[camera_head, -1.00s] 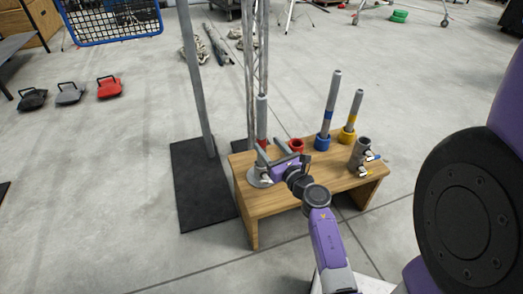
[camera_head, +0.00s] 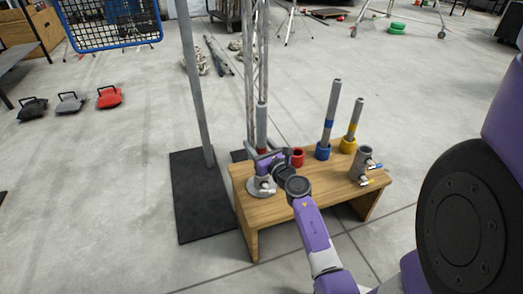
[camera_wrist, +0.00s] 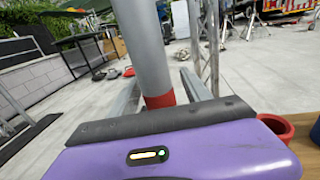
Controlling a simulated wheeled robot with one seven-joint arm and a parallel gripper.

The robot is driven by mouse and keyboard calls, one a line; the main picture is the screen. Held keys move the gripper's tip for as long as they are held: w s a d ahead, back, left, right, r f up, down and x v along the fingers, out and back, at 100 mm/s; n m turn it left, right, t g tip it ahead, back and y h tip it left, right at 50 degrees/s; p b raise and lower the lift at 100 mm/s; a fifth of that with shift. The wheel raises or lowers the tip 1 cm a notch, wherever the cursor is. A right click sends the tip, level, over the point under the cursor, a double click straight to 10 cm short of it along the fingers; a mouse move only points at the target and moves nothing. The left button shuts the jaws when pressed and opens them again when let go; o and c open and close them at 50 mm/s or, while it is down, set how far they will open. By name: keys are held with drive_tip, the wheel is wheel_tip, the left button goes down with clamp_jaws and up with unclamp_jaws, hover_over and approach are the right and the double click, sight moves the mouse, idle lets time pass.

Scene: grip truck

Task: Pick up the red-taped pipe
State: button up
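The red-taped pipe (camera_head: 262,118) is grey with a red band and stands upright at the left end of a wooden bench (camera_head: 295,200). In the wrist view the pipe (camera_wrist: 145,45) rises just ahead of the palm, its red tape (camera_wrist: 160,100) low, near the palm's dark edge. My gripper (camera_head: 263,151) is at the height of the tape with its fingers spread. In the wrist view my gripper (camera_wrist: 160,86) has one finger on each side of the pipe, with gaps visible. The pipe's lower end is hidden by my gripper. A grey round base (camera_head: 259,188) shows below.
An empty-looking red ring holder (camera_head: 297,157) is right of my gripper. Blue-taped (camera_head: 331,112) and yellow-taped (camera_head: 354,118) pipes stand in matching holders. A grey fitting with valves (camera_head: 362,165) is at the bench's right. A tall pole (camera_head: 194,90) and lattice mast stand close by left and behind.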

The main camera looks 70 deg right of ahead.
clamp_jaws()
drive_tip(key=shift+r, duration=0.1)
